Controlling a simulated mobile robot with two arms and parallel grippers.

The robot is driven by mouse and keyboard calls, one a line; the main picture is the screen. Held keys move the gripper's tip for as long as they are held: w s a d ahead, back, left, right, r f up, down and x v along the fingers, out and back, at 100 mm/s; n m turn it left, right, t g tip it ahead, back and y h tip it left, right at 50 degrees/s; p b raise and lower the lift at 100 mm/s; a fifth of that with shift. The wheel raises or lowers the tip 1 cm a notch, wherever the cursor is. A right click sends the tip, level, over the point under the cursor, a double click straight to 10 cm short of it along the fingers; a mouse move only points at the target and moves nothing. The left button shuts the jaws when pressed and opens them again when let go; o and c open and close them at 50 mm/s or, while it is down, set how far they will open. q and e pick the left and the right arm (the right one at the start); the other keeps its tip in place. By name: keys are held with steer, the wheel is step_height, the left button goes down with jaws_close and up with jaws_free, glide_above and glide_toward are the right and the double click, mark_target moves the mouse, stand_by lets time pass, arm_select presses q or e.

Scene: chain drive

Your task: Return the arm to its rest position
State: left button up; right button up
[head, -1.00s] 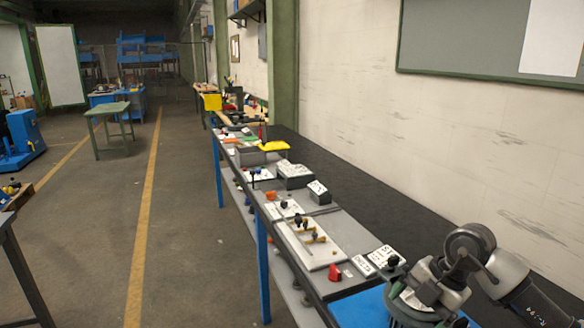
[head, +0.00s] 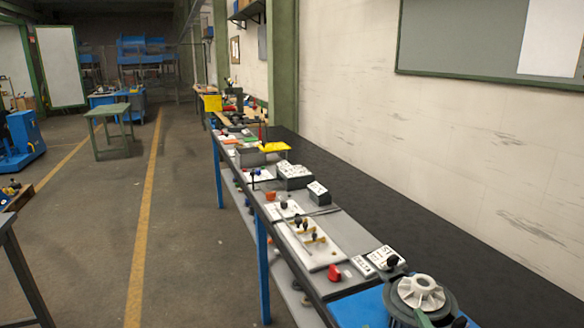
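Neither of my arms nor grippers shows in the head view now. A round dark device with a light grey finned hub (head: 420,292) stands on the blue surface (head: 362,308) at the near right end of the bench. Nothing covers the hub from above. A green piece (head: 424,319) shows at its near side, partly cut off by the picture's bottom edge.
The long bench (head: 345,222) runs along the wall with boards, boxes and small parts on it. A red part (head: 334,272) and a white board with brass-coloured fittings (head: 310,246) lie near the device. The floor aisle (head: 185,220) left of the bench is clear.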

steer(key=s+d+f+m+g+h, duration=0.4)
steer(key=s+f+g, duration=0.45)
steer(key=f, duration=0.35)
steer(key=s+a+f+n+g+y, duration=0.1)
steer(key=s+f+g, duration=0.25)
steer(key=s, duration=0.35)
steer(key=s+f+g, duration=0.3)
steer(key=s+g, duration=0.1)
steer(key=s, duration=0.3)
step_height(320, 180, down, 26)
steer(key=s+g, duration=0.1)
steer(key=s, duration=0.1)
steer(key=s+d+f+g, duration=0.1)
steer(key=s+d+f, duration=0.1)
steer(key=s+f, duration=1.3)
steer(key=shift+s+d+f+n+g, duration=0.3)
steer(key=shift+s+d+f, duration=0.05)
steer(key=shift+f, duration=0.3)
